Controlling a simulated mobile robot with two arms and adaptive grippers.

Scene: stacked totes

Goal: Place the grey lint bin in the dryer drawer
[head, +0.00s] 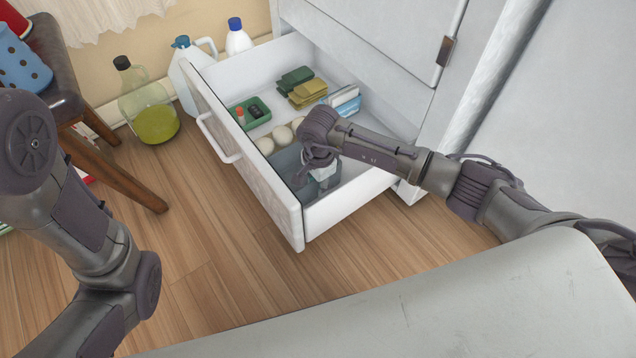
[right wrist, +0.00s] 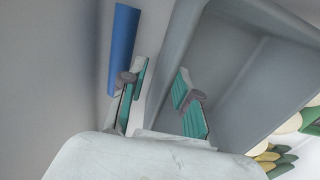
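The grey lint bin (head: 287,164) is inside the open dryer drawer (head: 290,205), in its near front corner, largely covered by my right arm in the head view. In the right wrist view the open-topped grey bin (right wrist: 235,65) fills the upper right. My right gripper (head: 322,175) is down at the bin. In the right wrist view its fingers (right wrist: 160,98) are spread, one on each side of a bin wall, with gaps showing. Whether the bin rests flat on the drawer floor is hidden. My left arm is at the left; its gripper is out of view.
The drawer also holds pale balls (head: 264,145), a green tray (head: 258,112), green and yellow sponges (head: 302,90) and a blue-white pack (head: 345,100). Bottles (head: 150,115) stand by the wall beyond the drawer front. A stool (head: 110,165) stands left. The floor between is clear.

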